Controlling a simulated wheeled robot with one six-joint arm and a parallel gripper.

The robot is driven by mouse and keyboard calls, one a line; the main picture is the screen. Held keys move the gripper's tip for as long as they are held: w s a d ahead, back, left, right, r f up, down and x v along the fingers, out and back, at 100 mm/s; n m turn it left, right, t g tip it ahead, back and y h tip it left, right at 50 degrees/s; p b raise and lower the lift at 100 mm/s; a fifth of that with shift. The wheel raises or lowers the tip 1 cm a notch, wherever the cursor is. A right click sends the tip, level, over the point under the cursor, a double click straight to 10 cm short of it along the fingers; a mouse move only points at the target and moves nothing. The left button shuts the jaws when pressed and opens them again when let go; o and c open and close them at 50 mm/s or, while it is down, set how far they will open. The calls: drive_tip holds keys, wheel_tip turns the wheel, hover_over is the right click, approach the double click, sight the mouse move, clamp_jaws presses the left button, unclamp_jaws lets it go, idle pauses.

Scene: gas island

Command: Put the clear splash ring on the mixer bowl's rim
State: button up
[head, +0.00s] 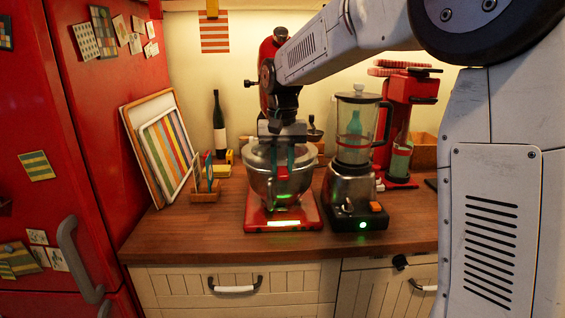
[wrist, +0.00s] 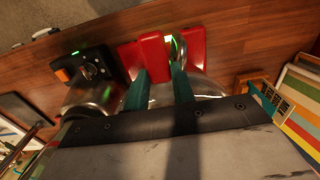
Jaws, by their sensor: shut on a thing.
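The steel mixer bowl (head: 262,184) sits on the red stand mixer's base (head: 255,225) on the counter. A pale see-through band, which looks like the clear splash ring (head: 256,157), is at the bowl's top. Whether it rests on the rim or hovers just above cannot be told. My gripper (head: 283,172) is over the front of the bowl, its teal fingers pointing down. It is shut on the ring, apparently by a red tab between the fingers. In the wrist view my gripper (wrist: 160,80) partly hides the bowl and ring.
A blender (head: 355,130) stands close on the right, with a red machine (head: 405,110) behind it. On the left are a small wooden rack (head: 205,195), leaning boards (head: 165,150) and a dark bottle (head: 219,125). The front counter strip is clear.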

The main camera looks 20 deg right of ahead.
drive_tip(key=o, duration=1.1)
drive_tip(key=shift+c, duration=0.2)
drive_tip(key=shift+r, duration=0.1)
wheel_tip(320, 180, up, 8)
drive_tip(key=shift+f, duration=0.2)
drive_tip(key=s+f, duration=0.1)
drive_tip(key=s+f+n, duration=0.1)
drive_tip(key=f, duration=0.1)
drive_tip(key=shift+s+f, duration=0.1)
drive_tip(key=s+d+f+n, duration=0.1)
drive_tip(key=s+f, duration=0.3)
drive_tip(key=s, duration=1.2)
drive_tip(key=s+f+n+t, duration=0.1)
drive_tip(key=s+f, duration=0.3)
drive_tip(key=s, duration=1.2)
drive_tip(key=shift+d+f+n, duration=0.15)
drive_tip(key=shift+d+n, duration=0.15)
drive_tip(key=shift+d, duration=0.1)
